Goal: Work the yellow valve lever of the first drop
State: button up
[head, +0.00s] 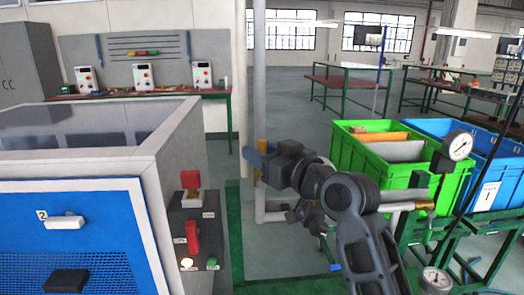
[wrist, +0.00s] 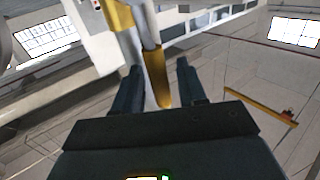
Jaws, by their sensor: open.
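The yellow valve lever (wrist: 155,78) hangs by a pale vertical pipe (wrist: 132,42) in the wrist view. Its lower end lies between the two dark fingers of my gripper (wrist: 160,66), which are apart. I cannot tell whether either finger touches it. My gripper hides most of the lever there.
A blue-fronted machine (head: 70,230) with a red-switch control box (head: 192,235) stands at left. Green (head: 437,200) and blue (head: 460,130) crates and a pressure gauge (head: 457,146) are at right. A yellow bar (wrist: 258,104) shows right of my gripper in the wrist view.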

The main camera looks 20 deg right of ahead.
grip_shut()
dwell(0.3)
dwell(0.3)
